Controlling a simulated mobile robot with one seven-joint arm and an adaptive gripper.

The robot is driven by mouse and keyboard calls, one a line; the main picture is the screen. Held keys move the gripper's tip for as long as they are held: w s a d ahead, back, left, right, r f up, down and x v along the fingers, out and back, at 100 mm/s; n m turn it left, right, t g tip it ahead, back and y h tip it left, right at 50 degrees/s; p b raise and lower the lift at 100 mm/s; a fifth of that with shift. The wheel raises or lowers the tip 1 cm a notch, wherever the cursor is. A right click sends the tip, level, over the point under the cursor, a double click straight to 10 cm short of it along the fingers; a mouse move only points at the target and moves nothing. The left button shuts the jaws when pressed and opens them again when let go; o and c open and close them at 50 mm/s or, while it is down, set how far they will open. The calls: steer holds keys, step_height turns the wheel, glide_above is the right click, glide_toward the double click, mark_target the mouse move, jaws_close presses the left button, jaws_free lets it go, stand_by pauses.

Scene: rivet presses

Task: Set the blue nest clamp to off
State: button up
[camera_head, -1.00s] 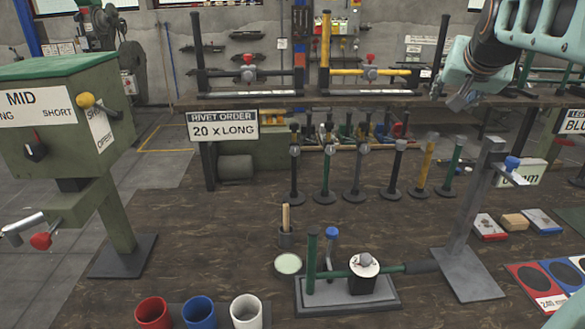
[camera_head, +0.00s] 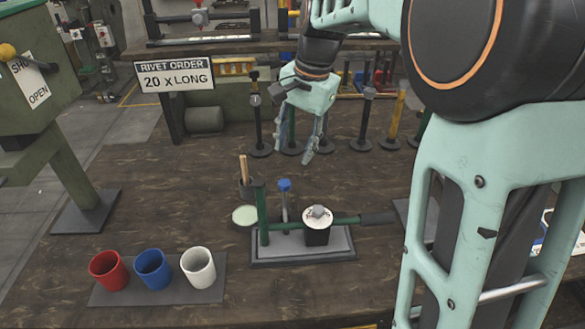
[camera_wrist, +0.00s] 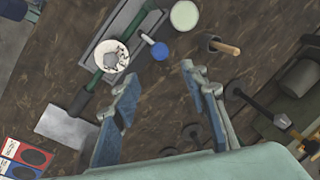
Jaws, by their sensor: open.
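The blue-knobbed clamp lever (camera_head: 284,186) stands upright on the back of a small fixture with a grey base (camera_head: 345,250). A green post and a horizontal green bar with a white round dial (camera_head: 317,217) are on the same fixture. In the wrist view the blue knob (camera_wrist: 159,51) shows just beyond the fingertips, between their lines. My gripper (camera_head: 293,156) is open and empty, pointing down, above and behind the fixture. In the wrist view my gripper (camera_wrist: 158,75) has both fingers spread, touching nothing.
Red (camera_head: 108,270), blue (camera_head: 153,269) and white (camera_head: 198,267) cups stand at the front left. A small pot with a wooden stick (camera_head: 244,178) and a pale green disc (camera_head: 245,215) are left of the fixture. Several upright posts (camera_head: 394,120) stand behind my gripper.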

mark_target(285, 181)
steer(key=f, duration=0.3)
steer(key=a+f, duration=0.1)
steer(key=f, duration=0.3)
steer(key=a+f, duration=0.1)
steer(key=f, duration=0.3)
steer(key=shift+w+a+b, duration=0.1)
steer(key=shift+w+b, duration=0.2)
steer(key=shift+w, duration=0.1)
steer(key=shift+r, duration=0.1)
jaws_close()
